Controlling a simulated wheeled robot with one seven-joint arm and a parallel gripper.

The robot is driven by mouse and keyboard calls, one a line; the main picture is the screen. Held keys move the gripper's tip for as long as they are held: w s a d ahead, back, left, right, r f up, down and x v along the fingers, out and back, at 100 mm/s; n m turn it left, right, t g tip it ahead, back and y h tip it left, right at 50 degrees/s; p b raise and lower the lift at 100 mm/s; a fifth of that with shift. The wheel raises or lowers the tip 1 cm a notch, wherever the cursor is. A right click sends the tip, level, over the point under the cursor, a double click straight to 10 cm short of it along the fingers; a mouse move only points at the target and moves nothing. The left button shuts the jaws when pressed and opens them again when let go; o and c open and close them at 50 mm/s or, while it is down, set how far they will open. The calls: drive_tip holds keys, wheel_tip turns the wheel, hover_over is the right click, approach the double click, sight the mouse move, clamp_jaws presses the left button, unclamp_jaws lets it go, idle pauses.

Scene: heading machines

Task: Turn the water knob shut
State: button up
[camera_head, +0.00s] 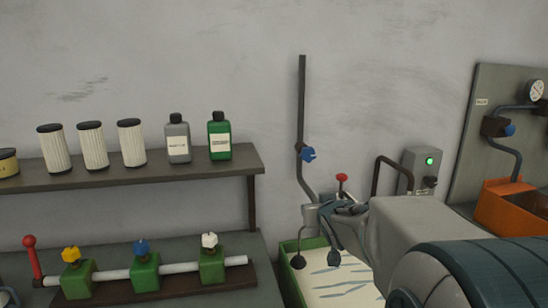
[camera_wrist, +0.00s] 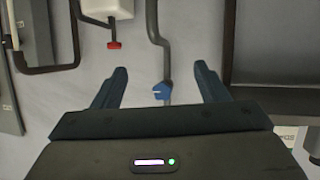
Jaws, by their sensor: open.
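A blue knob (camera_head: 308,154) sits on a dark upright pipe (camera_head: 301,100) on the wall, in the middle of the head view. In the wrist view the same blue knob (camera_wrist: 160,91) appears between my two fingers, with a gap on either side. My gripper (camera_head: 333,222) is below and slightly right of the knob in the head view, partly overlapping the fittings there. Its fingers (camera_wrist: 160,86) are spread wide and hold nothing. I cannot tell how far the fingertips are from the knob, or whether the water runs.
A red knob (camera_head: 341,178) stands just right of the pipe. A green-rimmed tray (camera_head: 291,275) lies below. A shelf (camera_head: 150,170) with bottles and filters is at left, above a rack of coloured valves (camera_head: 145,270). A switch box (camera_head: 422,168) is at right.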

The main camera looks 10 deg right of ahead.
sight(309, 157)
drive_tip(key=w+d+r+n+t+y, duration=0.1)
drive_tip(key=w+d+r+t+y, duration=0.2)
drive_tip(key=w+d+r+t, duration=0.25)
drive_tip(key=shift+g, duration=0.35)
drive_tip(key=w+p, duration=0.1)
drive_tip(key=w, duration=0.4)
drive_tip(key=w+a, duration=0.1)
drive_tip(key=w, duration=0.3)
drive_tip(key=w+p, duration=0.1)
drive_tip(key=w, duration=0.4)
drive_tip(key=shift+w+a+r+p, duration=0.15)
drive_tip(key=shift+w+a+p, duration=0.15)
drive_tip(key=shift+p, duration=0.05)
drive_tip(key=c, duration=1)
